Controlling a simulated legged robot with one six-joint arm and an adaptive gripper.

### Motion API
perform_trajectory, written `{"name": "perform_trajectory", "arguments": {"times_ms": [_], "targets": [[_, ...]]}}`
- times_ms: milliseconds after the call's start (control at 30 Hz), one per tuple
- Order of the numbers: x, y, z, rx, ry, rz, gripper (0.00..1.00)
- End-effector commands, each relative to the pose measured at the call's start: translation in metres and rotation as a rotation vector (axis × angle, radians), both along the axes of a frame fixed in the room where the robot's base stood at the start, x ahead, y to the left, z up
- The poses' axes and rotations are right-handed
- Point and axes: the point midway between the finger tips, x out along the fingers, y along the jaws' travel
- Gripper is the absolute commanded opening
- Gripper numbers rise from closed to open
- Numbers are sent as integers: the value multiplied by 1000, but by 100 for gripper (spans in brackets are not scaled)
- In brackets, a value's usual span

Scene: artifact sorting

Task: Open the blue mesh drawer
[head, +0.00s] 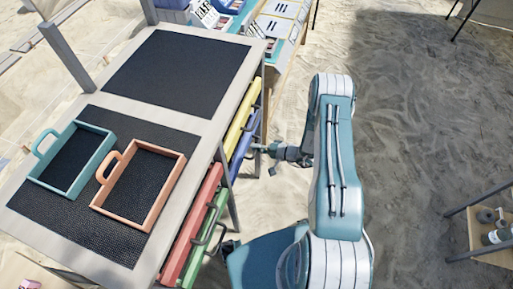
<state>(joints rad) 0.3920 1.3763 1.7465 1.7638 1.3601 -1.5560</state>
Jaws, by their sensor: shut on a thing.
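The blue drawer (241,147) is in the table's side, below the yellow drawer (241,113). Its front shows as a narrow blue strip, and its inside is hidden. My gripper (259,150) is at the blue drawer's handle, just right of the drawer front, shut on the handle. My arm reaches to it from the right. The fingers are small in this view, so their exact fit on the handle is hard to see.
A red drawer (202,222) and a green drawer (213,222) sit nearer, with dark protruding handles. A teal tray (104,153) and an orange tray (151,220) lie on the tabletop. A shelf (490,258) stands at right. Sand between is clear.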

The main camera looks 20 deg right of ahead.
Motion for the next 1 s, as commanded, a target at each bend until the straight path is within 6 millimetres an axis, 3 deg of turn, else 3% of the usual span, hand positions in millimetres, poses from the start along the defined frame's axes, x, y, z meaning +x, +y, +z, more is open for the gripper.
{"name": "perform_trajectory", "arguments": {"times_ms": [167, 367, 1000], "targets": [[-3, -5, -2, -4, 5, -4, 0], [-20, -31, -3, -5, 7, -8, 0], [-131, -195, -4, -6, 8, -9, 0]]}}
